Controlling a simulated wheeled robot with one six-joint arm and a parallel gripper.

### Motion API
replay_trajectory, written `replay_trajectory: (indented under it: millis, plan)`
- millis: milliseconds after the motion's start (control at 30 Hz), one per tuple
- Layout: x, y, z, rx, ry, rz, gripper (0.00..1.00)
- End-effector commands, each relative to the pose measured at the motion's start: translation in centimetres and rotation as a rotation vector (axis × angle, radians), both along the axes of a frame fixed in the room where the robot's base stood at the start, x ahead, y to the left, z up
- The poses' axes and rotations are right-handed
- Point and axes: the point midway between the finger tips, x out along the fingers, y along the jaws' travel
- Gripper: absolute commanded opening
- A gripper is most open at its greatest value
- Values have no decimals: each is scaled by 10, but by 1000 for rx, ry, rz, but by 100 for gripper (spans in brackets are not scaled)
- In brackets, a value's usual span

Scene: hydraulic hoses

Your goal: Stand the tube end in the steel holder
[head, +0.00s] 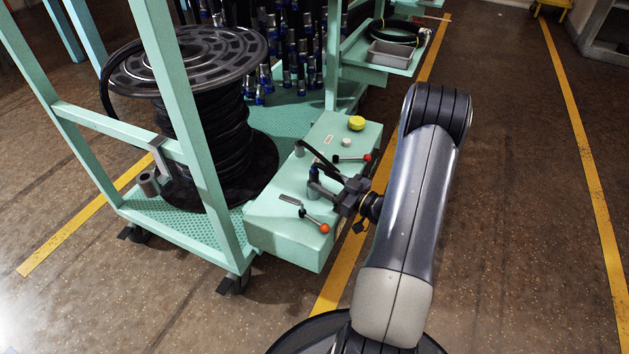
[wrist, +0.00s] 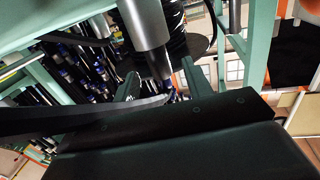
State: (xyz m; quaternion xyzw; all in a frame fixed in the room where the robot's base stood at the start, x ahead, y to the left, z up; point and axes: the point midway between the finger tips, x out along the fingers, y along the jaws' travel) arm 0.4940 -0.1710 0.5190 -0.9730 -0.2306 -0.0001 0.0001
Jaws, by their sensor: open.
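My gripper (head: 345,193) is open, low over the top of the green control box. In the wrist view its two fingers (wrist: 161,84) stand apart. An upright steel cylinder (wrist: 145,25) is close in front of them; I cannot tell whether it is the holder or the tube's fitting. A black tube (head: 318,158) arches over the box to my gripper and crosses the left of the wrist view (wrist: 75,117). Its end is hidden or blurred near the fingers. An open-topped steel cup (head: 150,183) is at the cart's left rail, away from my gripper.
The control box (head: 270,222) carries a yellow button (head: 356,123), a red-knobbed lever (head: 367,157) and an orange-knobbed lever (head: 324,228) close to my gripper. A hose reel (head: 205,140) stands on the green cart behind posts. The floor at the right (head: 520,200) is clear.

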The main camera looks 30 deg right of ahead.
Motion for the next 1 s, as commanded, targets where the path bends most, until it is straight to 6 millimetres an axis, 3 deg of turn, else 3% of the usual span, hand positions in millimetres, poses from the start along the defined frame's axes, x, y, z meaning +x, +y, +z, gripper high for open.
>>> replay_trajectory:
  millis: [233,567,1000]
  plan:
    - [32,16,-4,-2,-2,3,48]
    - [38,18,-2,0,0,0,48]
    - [38,18,-2,0,0,0,12]
